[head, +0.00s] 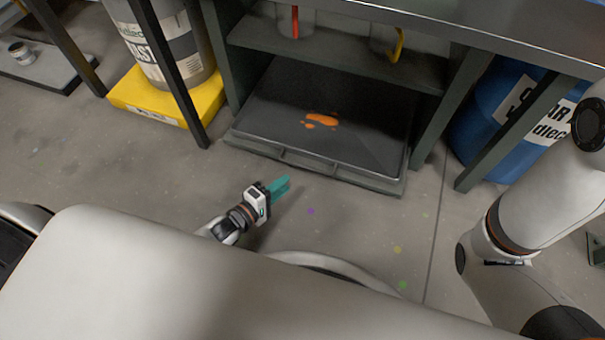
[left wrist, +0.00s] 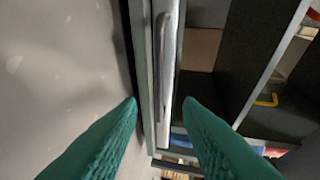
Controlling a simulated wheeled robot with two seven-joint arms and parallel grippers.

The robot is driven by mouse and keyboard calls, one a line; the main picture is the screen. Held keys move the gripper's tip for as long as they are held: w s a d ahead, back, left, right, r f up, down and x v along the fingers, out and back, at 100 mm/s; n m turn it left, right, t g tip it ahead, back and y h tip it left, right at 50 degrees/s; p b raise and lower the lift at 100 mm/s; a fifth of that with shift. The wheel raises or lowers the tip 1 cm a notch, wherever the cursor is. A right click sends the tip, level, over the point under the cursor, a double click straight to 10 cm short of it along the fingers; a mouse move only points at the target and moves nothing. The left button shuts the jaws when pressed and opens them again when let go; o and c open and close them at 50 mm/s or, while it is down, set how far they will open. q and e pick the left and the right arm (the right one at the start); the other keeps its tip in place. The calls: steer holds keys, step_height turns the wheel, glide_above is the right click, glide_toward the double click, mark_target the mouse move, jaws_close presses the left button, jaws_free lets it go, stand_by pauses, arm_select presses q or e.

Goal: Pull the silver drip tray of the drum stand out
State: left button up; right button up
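The drip tray (head: 370,140) is a wide grey metal tray with an orange spill on it, low in the dark drum stand (head: 436,110). A bar handle (head: 308,163) runs along its front edge. My left gripper (head: 283,185) has teal fingers and is just in front of the tray, apart from it. In the left wrist view the fingers (left wrist: 160,102) are spread with nothing held. The handle (left wrist: 165,70) runs upright in that picture, beyond the gap between the fingertips. My right gripper is not in view; only the right arm shows at the right.
A yellow base (head: 168,98) with a white drum (head: 150,35) stands left of the tray. A blue drum (head: 500,110) stands right, behind a stand leg (head: 525,130). Red (head: 295,22) and yellow (head: 397,45) taps hang above. The floor (head: 350,215) before the tray is clear, with paint spots.

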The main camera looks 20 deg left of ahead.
arm_select(q)
steer(key=b+x, duration=0.4)
steer(key=x, duration=0.3)
steer(key=shift+w+d+f, duration=0.15)
steer(key=shift+w+f, duration=0.1)
steer(key=shift+w+d, duration=0.2)
steer(key=shift+w, duration=0.25)
steer(key=shift+r, duration=0.1)
jaws_close()
